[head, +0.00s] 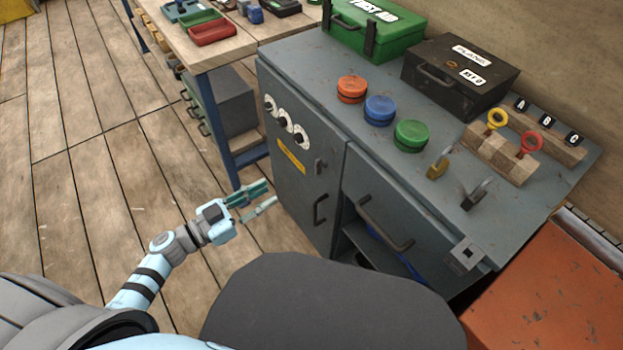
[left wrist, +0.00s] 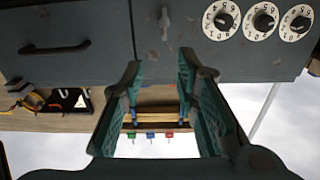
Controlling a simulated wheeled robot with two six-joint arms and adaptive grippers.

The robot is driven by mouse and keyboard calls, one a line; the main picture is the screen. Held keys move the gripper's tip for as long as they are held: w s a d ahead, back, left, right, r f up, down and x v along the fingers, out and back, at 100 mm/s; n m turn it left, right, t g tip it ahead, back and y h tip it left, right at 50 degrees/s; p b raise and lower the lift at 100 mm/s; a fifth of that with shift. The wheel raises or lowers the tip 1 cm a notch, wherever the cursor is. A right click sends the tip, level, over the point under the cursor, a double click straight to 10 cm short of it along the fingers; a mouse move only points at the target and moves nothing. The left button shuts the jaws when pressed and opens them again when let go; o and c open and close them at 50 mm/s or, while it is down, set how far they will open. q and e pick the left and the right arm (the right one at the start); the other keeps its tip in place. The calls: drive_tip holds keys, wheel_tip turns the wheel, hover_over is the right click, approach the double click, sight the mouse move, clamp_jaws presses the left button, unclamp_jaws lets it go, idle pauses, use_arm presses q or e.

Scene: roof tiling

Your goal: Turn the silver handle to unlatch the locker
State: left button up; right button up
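The grey locker door (head: 290,195) is shut on the left part of the metal cabinet. The small silver handle (head: 319,166) sits near the door's right edge, above a black pull handle (head: 319,209). The silver handle also shows near the top of the upside-down left wrist view (left wrist: 164,23). My left gripper (head: 271,193) is open, its teal fingers apart, in front of the door and left of the silver handle in the head view. Nothing is between the fingers (left wrist: 160,64), and they look apart from the handle. My right gripper is out of view.
Three white dials (head: 286,122) and a yellow label (head: 292,157) are on the door. Padlocks, coloured discs and boxes stand on the cabinet top. The wooden floor (head: 110,190) at left is clear.

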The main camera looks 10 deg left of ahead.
use_arm(q)
approach(316, 165)
drive_tip(key=w, duration=0.2)
drive_tip(key=x, duration=0.2)
drive_tip(key=b+x, duration=0.1)
drive_tip(key=x, duration=0.1)
drive_tip(key=d+x, duration=0.1)
drive_tip(key=x, duration=0.2)
drive_tip(key=shift+s+b, duration=0.3)
drive_tip(key=shift+b, duration=0.1)
drive_tip(key=shift+w+d, duration=0.2)
drive_tip(key=shift+w, duration=0.05)
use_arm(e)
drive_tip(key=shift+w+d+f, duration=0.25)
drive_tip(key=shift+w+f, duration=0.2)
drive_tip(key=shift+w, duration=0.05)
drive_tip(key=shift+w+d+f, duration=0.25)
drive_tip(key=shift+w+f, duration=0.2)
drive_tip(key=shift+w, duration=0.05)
use_arm(q)
clamp_jaws()
